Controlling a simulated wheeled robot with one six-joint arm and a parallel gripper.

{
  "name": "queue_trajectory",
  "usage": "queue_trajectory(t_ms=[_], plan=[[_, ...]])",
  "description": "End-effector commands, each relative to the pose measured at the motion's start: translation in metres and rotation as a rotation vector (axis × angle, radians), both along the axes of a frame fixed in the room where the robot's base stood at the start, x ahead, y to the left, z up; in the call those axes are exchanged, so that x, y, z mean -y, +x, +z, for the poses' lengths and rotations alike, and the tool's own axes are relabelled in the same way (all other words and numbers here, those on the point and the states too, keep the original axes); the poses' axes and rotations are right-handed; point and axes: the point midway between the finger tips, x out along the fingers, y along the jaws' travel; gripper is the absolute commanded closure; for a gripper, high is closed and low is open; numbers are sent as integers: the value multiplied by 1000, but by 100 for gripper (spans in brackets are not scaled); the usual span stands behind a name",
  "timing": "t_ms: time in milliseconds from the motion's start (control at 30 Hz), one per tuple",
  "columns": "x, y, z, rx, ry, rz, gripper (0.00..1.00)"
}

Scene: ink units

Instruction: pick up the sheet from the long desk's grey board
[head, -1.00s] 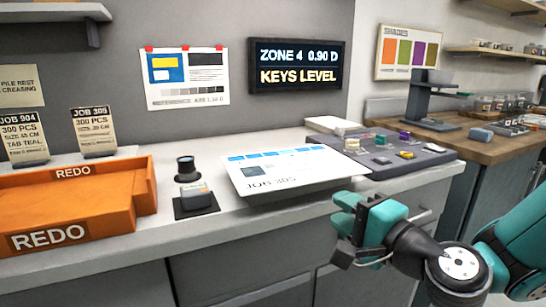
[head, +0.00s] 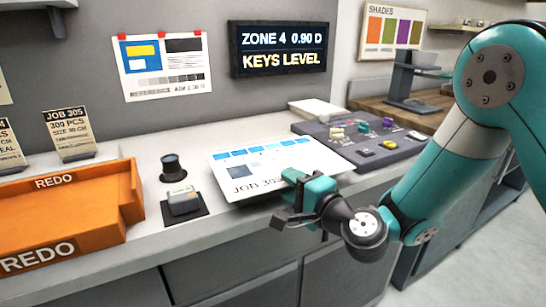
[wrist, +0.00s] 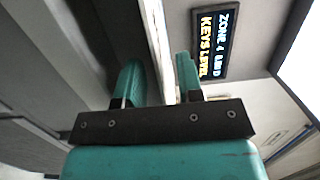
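The sheet (head: 262,160), white with a row of blue boxes and "JOB 305" print, lies flat on the long desk (head: 225,228), with its near edge at the desk's front. A grey board under it cannot be made out clearly. My gripper (head: 284,198) is at the sheet's near right edge and covers part of it in the head view. In the wrist view my gripper (wrist: 158,75) has its two fingers apart, with a pale strip behind the gap. I cannot tell whether that strip is sheet or desk edge. Nothing is visibly held.
A dark grey panel (head: 345,150) with coloured knobs and keys sits right of the sheet. A small device (head: 184,200) on a black pad and a black loupe (head: 173,168) stand left. An orange REDO tray (head: 75,200) is at far left. A lit sign (head: 281,48) hangs behind.

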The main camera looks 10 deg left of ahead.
Motion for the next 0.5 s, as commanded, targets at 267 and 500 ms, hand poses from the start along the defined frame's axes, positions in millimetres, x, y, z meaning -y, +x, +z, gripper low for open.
queue_trajectory(t_ms=[267, 500], plan=[[-1, 0, 0, 0, 0, 2, 100], [0, 0, 0, 0, 0, 0, 100]])
